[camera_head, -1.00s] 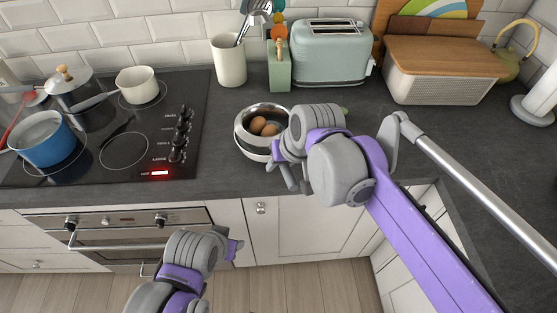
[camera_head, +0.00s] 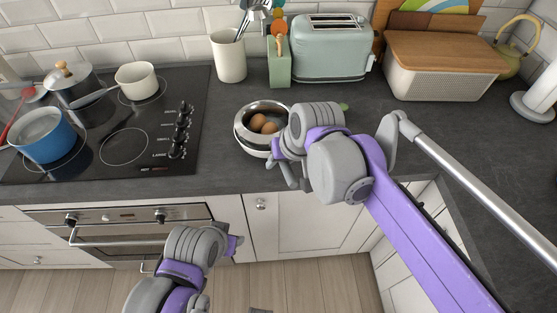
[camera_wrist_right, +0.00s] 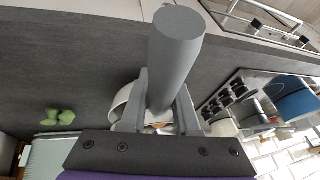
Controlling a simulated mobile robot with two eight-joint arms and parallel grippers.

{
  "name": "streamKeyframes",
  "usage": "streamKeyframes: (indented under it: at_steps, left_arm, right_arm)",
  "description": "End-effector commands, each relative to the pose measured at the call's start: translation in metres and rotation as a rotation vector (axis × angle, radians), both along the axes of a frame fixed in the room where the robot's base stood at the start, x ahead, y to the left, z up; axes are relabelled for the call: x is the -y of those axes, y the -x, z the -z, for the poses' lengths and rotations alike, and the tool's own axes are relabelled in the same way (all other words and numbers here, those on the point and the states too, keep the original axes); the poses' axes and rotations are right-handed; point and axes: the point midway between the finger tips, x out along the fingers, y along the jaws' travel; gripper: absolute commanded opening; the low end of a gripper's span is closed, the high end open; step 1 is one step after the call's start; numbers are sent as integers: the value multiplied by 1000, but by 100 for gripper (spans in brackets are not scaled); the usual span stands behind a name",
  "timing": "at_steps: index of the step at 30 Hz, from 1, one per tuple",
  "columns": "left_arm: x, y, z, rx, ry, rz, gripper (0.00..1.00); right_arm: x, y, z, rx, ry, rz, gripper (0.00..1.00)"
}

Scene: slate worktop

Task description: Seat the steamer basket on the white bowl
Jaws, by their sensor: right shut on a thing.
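The steamer basket (camera_head: 247,112) is a round, shiny metal vessel holding brown eggs (camera_head: 262,124). It is in the middle of the head view, over the white bowl (camera_head: 243,146), whose side shows below its rim. I cannot tell whether it rests fully on the bowl. My right gripper (camera_head: 287,176) is at the basket's near right side, partly hidden by its own wrist. In the right wrist view its fingers (camera_wrist_right: 163,92) are shut on a thick grey cylinder (camera_wrist_right: 176,45), seemingly the basket's handle. My left gripper (camera_head: 236,244) is low, in front of the cabinets; its fingers are unclear.
The stove (camera_head: 125,147) with a blue pot (camera_head: 42,142) and other pans is on the left. A utensil crock (camera_head: 229,58), a green toaster (camera_head: 329,50) and a bread box (camera_head: 440,80) stand behind. A small green item (camera_head: 344,107) lies right of the bowl.

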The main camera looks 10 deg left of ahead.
Motion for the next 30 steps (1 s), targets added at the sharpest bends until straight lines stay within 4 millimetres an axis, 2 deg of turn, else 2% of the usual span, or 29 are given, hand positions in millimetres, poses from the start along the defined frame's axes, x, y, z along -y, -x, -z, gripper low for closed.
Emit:
streamKeyframes:
  at_steps: [5,6,11,17,22,30]
  left_arm:
    - [0,0,1,-1,0,0,50]
    - [0,0,1,0,0,0,50]
    - [0,0,1,0,0,0,50]
    - [0,0,1,0,0,0,50]
    - [0,0,1,0,0,0,50]
    - [0,0,1,0,0,0,50]
  right_arm:
    - [0,0,2,1,0,0,0]
    - [0,0,2,1,0,0,37]
    - [0,0,2,1,0,0,65]
    - [0,0,2,0,0,0,65]
    - [0,0,2,0,0,0,93]
    - [0,0,2,0,0,0,95]
